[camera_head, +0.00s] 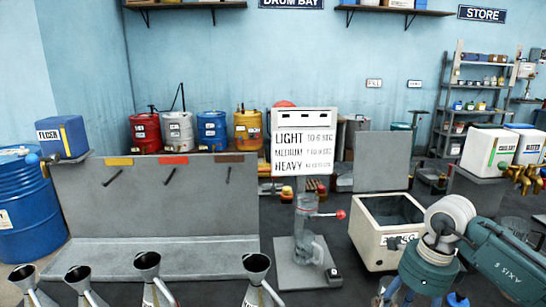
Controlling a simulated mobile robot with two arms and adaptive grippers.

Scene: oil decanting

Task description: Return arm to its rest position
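My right arm comes in from the lower right, and its wrist is bent down in front of a cream crate (386,252). My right gripper (418,299) shows only as a few teal and blue parts at the bottom edge. The fingertips are cut off, so its opening cannot be judged and nothing held is visible. My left arm and gripper are not in view. A clear jug (309,248) stands on a grey plate (297,276) beside a stand with a red knob (340,214), left of the crate.
Several metal funnels (147,262) line the front edge. A grey panel bench (150,245) stands behind them. Small drums (211,130) stand at the back. A large blue drum (30,215) is at left. White containers with brass taps (488,152) stand at right, close to my arm.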

